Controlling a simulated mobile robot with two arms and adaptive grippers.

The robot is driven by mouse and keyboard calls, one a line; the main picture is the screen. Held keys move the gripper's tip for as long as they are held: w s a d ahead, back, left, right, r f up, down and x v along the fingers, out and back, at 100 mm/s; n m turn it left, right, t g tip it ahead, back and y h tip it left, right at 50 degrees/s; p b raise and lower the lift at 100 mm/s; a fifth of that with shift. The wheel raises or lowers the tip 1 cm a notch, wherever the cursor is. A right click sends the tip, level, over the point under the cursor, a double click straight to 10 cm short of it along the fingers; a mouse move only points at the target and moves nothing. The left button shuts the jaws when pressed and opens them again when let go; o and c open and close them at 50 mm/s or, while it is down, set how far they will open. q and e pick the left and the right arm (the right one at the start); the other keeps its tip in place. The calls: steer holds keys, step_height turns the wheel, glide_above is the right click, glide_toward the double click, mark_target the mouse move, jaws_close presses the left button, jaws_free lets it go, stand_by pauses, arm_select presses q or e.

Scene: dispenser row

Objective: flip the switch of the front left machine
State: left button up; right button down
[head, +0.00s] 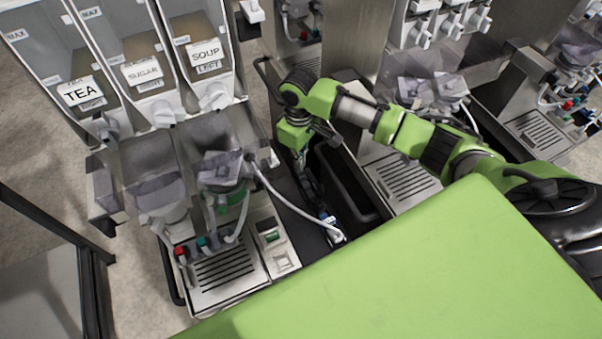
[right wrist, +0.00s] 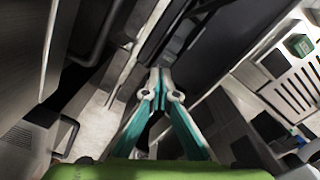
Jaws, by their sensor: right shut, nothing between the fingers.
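The front left machine (head: 225,262) stands at the lower left of the head view, below canisters labelled TEA, SUGAR and SOUP. Its switch (head: 271,236) is a small green rocker on a pale panel beside the drip grille. A green square on a light panel (right wrist: 300,45), which looks like this switch, shows at the upper right of the right wrist view. My right gripper (head: 302,162) is behind and to the right of the switch, apart from it, over the dark gap beside the machine. Its teal fingers (right wrist: 160,76) meet, empty. My left gripper is not in view.
A white hose (head: 292,205) curves from the machine across the dark gap to its right. A black bin (head: 345,180) sits in that gap. Another machine with a grille (head: 405,178) stands to the right. Red and blue-green knobs (head: 192,248) sit at the machine's left.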

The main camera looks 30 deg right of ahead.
steer(key=shift+f+b, duration=0.45)
steer(key=shift+f, duration=0.75)
stand_by(0.9)
steer(key=shift+s, duration=0.1)
step_height(320, 180, up, 3)
steer(key=shift+f+p, duration=0.2)
steer(key=shift+p, duration=0.85)
steer(key=shift+r, duration=2.25)
